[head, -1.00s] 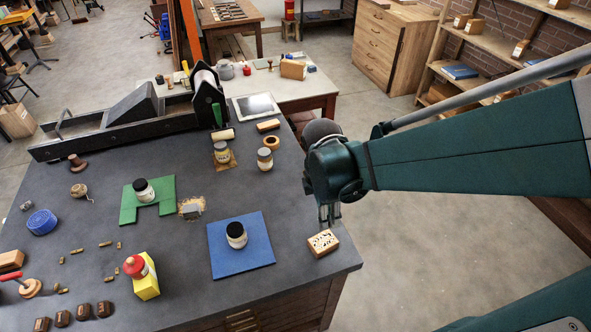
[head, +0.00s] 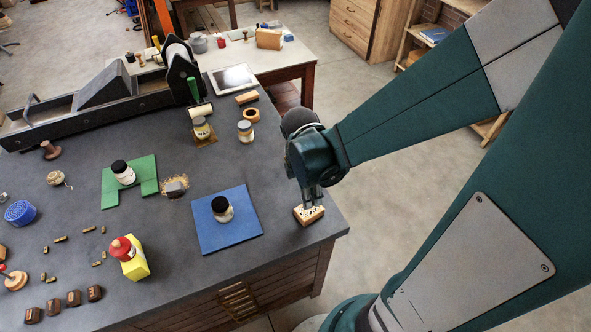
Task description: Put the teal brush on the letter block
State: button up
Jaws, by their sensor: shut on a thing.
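The letter block (head: 304,216), a small wooden block with dark carved marks on its top, is at the near right corner of the dark worktop. My gripper (head: 311,201) points down at it, its fingers shut on the block and partly covering its top. The block looks to be on or very near the worktop; I cannot tell if there is a gap. I cannot make out a teal brush in this view. A green upright piece (head: 193,89) shows by the press, but I cannot tell what it is.
A blue mat (head: 237,234) with a dark-lidded jar (head: 222,209) lies left of my gripper. A green mat (head: 148,170) with another jar, a yellow block with a red-capped bottle (head: 131,260), and jars stand further left and back. The worktop edge (head: 335,237) is close.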

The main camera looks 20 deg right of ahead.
jog(key=shift+f+b, duration=0.3)
jog(key=shift+f, duration=1.55)
jog(key=shift+f, duration=0.2)
jog(key=o, duration=0.9)
jog(key=shift+r, duration=0.25)
jog(key=shift+w+a+r+p, duration=0.1)
jog(key=shift+a+r+p, duration=0.15)
jog(key=shift+r, duration=1.7)
jog(key=shift+s+a+r+p, duration=0.1)
jog(key=shift+a+r+p, duration=0.2)
jog(key=shift+r, duration=1.7)
jog(key=shift+w+a+r+p, duration=0.1)
jog(key=shift+a+r+p, duration=0.15)
jog(key=shift+r, duration=1.7)
jog(key=shift+r, duration=0.15)
